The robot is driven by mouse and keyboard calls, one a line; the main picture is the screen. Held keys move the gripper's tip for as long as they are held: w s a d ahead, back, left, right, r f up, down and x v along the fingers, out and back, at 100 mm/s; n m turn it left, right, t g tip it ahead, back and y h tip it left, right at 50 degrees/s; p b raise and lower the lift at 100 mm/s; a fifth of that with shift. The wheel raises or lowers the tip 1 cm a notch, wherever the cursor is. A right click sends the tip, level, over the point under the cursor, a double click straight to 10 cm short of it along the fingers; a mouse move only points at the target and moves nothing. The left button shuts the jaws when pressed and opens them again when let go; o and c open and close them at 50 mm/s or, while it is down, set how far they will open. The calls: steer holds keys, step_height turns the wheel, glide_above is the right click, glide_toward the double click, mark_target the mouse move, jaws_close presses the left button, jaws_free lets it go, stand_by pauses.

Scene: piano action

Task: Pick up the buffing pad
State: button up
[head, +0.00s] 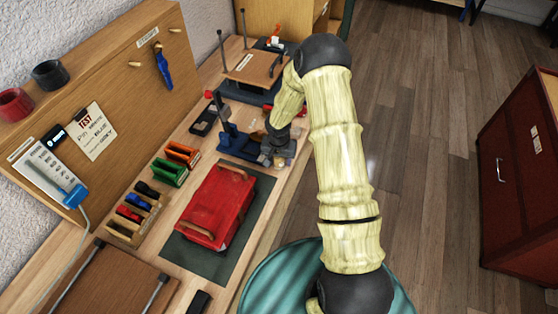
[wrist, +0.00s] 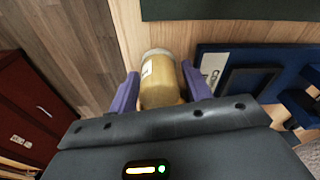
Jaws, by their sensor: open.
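My gripper (wrist: 159,74) is open, with its two purple fingers spread on either side of a tan jar-like cylinder (wrist: 161,88) with a pale top and a small white label. I cannot tell whether the fingers touch it. In the head view my gripper (head: 278,152) is low over the bench's right edge, beside a blue fixture (head: 240,147), and mostly hidden by my wrist. I cannot surely identify the buffing pad. A grey, rough-looking patch (wrist: 306,138) shows at the right edge of the wrist view, too cut off to name.
A red box (head: 215,205) stands on a dark mat (head: 253,215) in front of the fixture. Green and orange racks (head: 168,172) line the pegboard (head: 110,95). A dark red cabinet (head: 515,170) stands to the right across open floor (head: 425,110).

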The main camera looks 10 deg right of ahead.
steer(key=c, duration=0.8)
steer(key=shift+o, duration=0.2)
steer(key=shift+r, duration=0.15)
step_height(320, 180, up, 10)
steer(key=shift+f+b, duration=0.1)
steer(key=shift+b, duration=0.65)
steer(key=o, duration=0.4)
steer(key=shift+c, duration=1.5)
